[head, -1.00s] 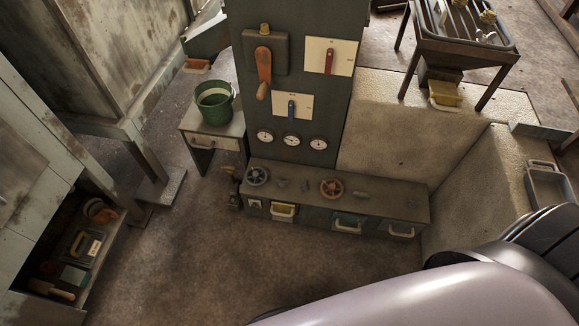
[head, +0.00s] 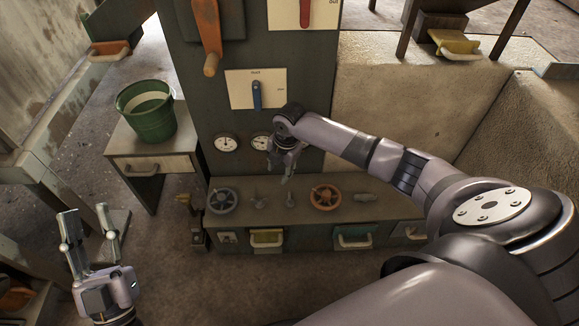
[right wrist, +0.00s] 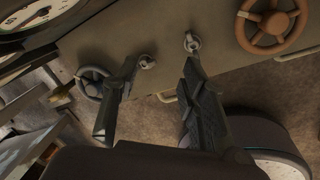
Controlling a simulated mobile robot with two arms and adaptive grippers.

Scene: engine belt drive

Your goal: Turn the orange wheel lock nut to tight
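The orange wheel (head: 325,197) lies on top of the low dark bench, right of the middle. It also shows at the top right of the right wrist view (right wrist: 270,22). I cannot tell which part is its lock nut. Two small grey fittings, a left one (head: 258,201) and a right one (head: 290,201), stand between it and a grey-blue wheel (head: 222,200). My right gripper (head: 279,177) hangs over the bench, left of the orange wheel, fingers down. In the right wrist view (right wrist: 160,68) its fingers are apart and empty. My left gripper (head: 84,212) is open and empty at lower left.
Another grey fitting (head: 365,198) lies right of the orange wheel. The dark panel behind bears gauges (head: 225,143), a blue lever (head: 257,95) and an orange handle (head: 208,35). A green bucket (head: 147,112) stands on a side table (head: 130,148). Floor before the bench is clear.

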